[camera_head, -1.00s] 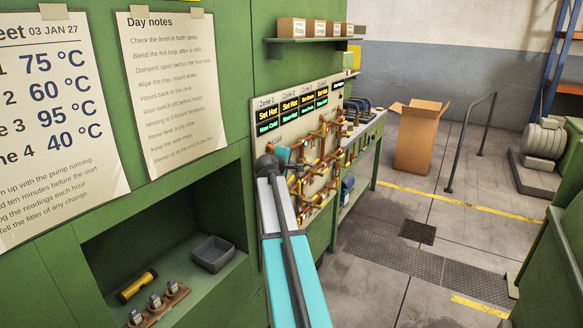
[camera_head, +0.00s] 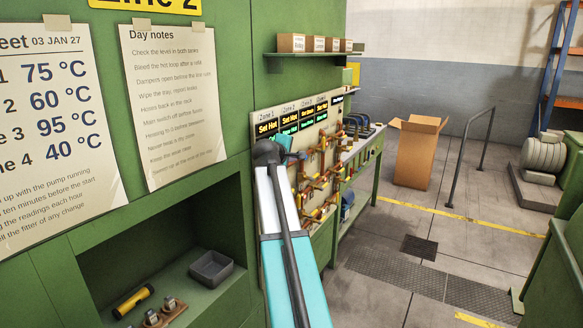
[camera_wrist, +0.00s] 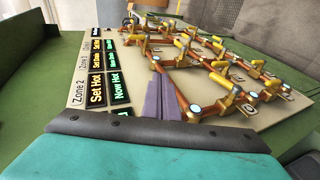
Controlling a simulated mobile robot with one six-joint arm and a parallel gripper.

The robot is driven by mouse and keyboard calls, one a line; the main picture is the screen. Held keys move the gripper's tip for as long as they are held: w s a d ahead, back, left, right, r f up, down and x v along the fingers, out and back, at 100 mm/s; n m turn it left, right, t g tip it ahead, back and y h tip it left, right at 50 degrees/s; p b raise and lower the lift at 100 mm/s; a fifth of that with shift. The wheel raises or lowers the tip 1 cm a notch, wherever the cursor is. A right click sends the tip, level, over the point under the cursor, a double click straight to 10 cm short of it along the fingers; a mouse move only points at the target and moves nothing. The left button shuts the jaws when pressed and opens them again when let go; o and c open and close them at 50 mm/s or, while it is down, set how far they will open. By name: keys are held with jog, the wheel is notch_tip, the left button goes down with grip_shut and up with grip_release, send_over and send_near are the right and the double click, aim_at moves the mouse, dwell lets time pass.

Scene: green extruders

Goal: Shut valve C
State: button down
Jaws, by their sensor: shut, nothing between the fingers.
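The valve board (camera_head: 262,107) is a cream panel on the green wall, with copper pipes and yellow-handled valves (camera_head: 318,172). It also shows in the wrist view (camera_wrist: 75,97), where several yellow valve handles (camera_wrist: 222,80) stand on the pipes. My gripper (camera_wrist: 160,88) shows as grey-purple fingers, shut and empty, over the board between the Zone 2 display and the nearest pipes. I cannot tell whether it touches anything.
A shelf with small boxes (camera_head: 317,44) juts out above the board. A green bench (camera_head: 363,165) stands beyond it. A recess at lower left holds a grey tray (camera_head: 211,268) and a yellow cylinder (camera_head: 134,299). An open carton (camera_head: 417,155) and a railing stand on the mostly clear floor.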

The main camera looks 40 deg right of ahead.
jog(key=shift+s+a+r, duration=0.15)
jog(key=shift+a+r, duration=0.05)
jog(key=shift+r, duration=0.5)
